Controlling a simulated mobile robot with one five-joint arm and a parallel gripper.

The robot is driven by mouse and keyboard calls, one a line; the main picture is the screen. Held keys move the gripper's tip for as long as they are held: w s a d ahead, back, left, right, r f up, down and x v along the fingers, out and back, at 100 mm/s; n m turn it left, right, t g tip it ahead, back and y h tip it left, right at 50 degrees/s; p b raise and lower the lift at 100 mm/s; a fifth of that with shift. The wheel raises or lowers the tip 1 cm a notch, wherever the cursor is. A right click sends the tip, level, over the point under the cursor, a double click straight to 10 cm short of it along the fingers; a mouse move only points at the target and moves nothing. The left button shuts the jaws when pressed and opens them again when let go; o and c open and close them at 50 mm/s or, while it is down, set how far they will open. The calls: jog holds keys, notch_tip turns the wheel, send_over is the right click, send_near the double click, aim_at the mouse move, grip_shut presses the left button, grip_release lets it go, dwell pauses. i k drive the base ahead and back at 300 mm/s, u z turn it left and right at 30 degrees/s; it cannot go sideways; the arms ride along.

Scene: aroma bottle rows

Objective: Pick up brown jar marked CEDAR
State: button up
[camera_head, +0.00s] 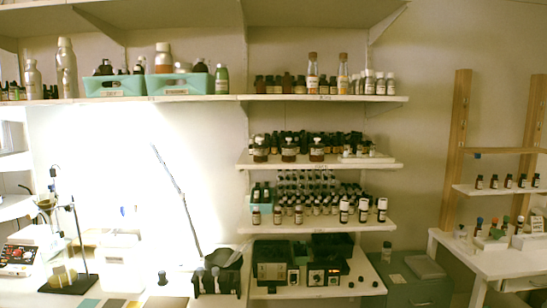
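Three larger brown jars with pale labels stand at the front of a middle shelf: a left one (260,150), a middle one (289,149) and a right one (317,149). Their labels are too small to read, so I cannot tell which jar, if any, is marked CEDAR. Many smaller dark bottles stand close behind them and partly hide one another. The middle shelf (300,165) is white. My gripper is not in view.
An upper shelf (200,99) holds green bins (180,87) and bottles. A lower shelf (330,226) holds small vials and white-capped bottles (363,210). Dark boxes (271,268) stand below. A side table (485,262) is at right, lab gear at left.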

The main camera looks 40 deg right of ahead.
aim_at(316, 154)
jog(key=u, duration=1.65)
jog(key=k, duration=1.75)
jog(key=z, duration=0.85)
jog(key=i, duration=0.9)
jog(key=u, duration=0.05)
